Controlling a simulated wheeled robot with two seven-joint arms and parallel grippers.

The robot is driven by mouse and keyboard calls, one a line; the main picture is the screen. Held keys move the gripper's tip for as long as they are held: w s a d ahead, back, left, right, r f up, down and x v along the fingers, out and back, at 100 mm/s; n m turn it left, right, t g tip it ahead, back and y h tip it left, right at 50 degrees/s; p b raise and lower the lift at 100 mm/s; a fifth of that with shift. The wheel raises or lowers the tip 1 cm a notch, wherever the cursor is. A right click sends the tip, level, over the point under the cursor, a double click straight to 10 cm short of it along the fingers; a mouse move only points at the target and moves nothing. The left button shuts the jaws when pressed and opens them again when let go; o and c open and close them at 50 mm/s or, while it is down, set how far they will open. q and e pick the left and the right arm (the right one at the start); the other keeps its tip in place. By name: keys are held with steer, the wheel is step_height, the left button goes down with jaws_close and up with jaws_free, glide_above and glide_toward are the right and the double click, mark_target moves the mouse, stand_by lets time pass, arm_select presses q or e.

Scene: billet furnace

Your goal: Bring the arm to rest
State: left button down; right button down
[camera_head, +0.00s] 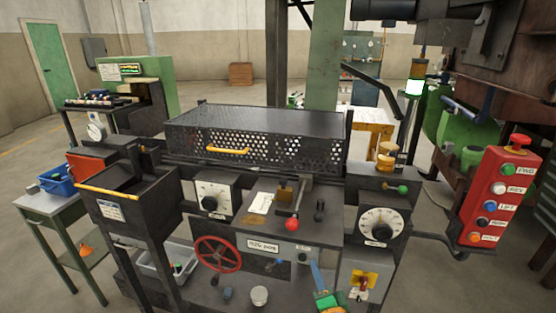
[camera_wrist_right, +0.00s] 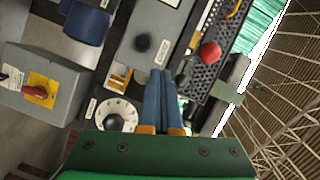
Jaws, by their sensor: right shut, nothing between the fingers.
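My right gripper (camera_head: 314,266) shows low in the head view, right of centre, with blue fingers and a green body. It is in front of the machine's lower front panel. In the right wrist view its two blue fingers (camera_wrist_right: 161,74) lie side by side, shut with nothing between them. The red-knobbed lever (camera_head: 292,224) stands above and left of it in the head view; the red knob (camera_wrist_right: 210,51) is right of the fingertips in the wrist view. I cannot tell how far the fingers are from the panel. My left gripper is not in view.
The machine carries a perforated guard (camera_head: 255,135), a red handwheel (camera_head: 218,254) and a white dial (camera_head: 379,225). A grey box with a red switch (camera_head: 361,288) is close right of the gripper. A red button panel (camera_head: 497,195) hangs at right. Open floor lies at far left.

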steer(key=s+f+n+g, duration=0.4)
steer(key=s+f, duration=0.4)
steer(key=f, duration=0.4)
steer(key=s+f+n+g, duration=0.4)
steer(key=s+f, duration=0.3)
steer(key=f, duration=0.5)
steer(key=s+d+f+n+g, duration=0.2)
steer(key=s+f, duration=0.2)
steer(key=s, duration=0.5)
steer(key=s+d+f+n+g, duration=0.2)
steer(key=s+f+n+g, duration=0.1)
steer(key=s, duration=0.7)
steer(key=s+d+f+n+g+b, duration=0.1)
steer(key=s+f+n+g, duration=0.2)
steer(key=s, duration=0.6)
step_height(320, 180, down, 3)
steer(key=shift+s+d+r+h, duration=0.2)
steer(key=shift+s+d+h, duration=0.1)
steer(key=shift+d+h, duration=0.1)
